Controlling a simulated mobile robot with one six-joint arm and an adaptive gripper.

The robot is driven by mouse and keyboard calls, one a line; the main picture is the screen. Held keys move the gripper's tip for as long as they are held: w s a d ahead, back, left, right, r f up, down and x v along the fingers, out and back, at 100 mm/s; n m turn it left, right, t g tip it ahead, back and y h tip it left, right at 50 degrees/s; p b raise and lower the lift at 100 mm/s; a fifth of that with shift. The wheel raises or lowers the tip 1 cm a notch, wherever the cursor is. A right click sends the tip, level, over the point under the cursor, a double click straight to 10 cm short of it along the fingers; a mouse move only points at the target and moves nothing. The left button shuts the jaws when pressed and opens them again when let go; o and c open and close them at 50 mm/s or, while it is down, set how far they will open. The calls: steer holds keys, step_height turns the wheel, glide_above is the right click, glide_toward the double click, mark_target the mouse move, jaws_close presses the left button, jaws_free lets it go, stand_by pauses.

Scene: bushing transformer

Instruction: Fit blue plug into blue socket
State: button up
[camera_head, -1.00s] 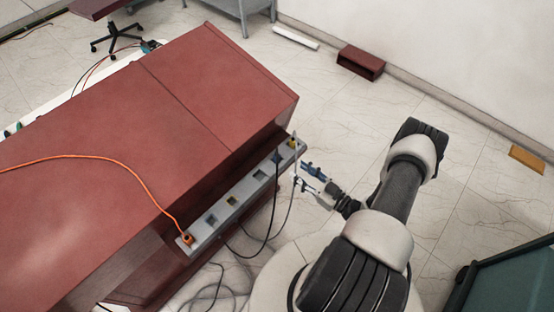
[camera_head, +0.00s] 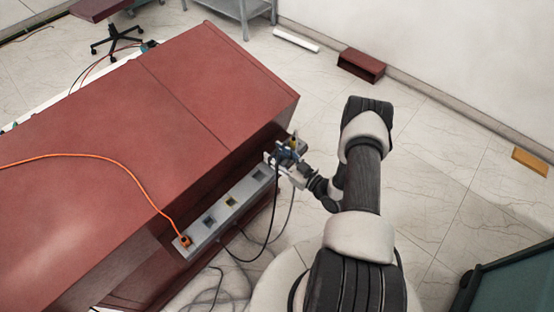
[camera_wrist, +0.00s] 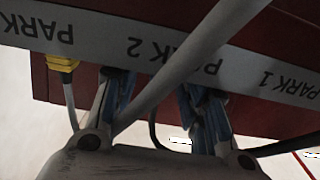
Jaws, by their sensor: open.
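My gripper (camera_head: 284,155) is open at the far end of the grey socket strip (camera_head: 222,209), on the front of the red cabinet. In the wrist view, my gripper's fingers (camera_wrist: 165,100) have blue inner parts, with a dark cable (camera_wrist: 153,132) showing between them. A black cable (camera_head: 274,205) hangs from beside my gripper. Dark square sockets (camera_head: 209,222) show on the strip, but I cannot tell which is blue.
An orange plug (camera_head: 185,241) sits at the strip's near end. A yellow socket (camera_head: 232,202) is mid-strip. A yellow plug (camera_wrist: 62,64) is left of my fingers. A thick grey cable (camera_wrist: 185,65) crosses the wrist view. The red cabinet (camera_head: 150,120) stands close beside my arm.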

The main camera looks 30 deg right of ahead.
steer(key=shift+c, duration=0.5)
jaws_close()
steer(key=shift+r, duration=0.15)
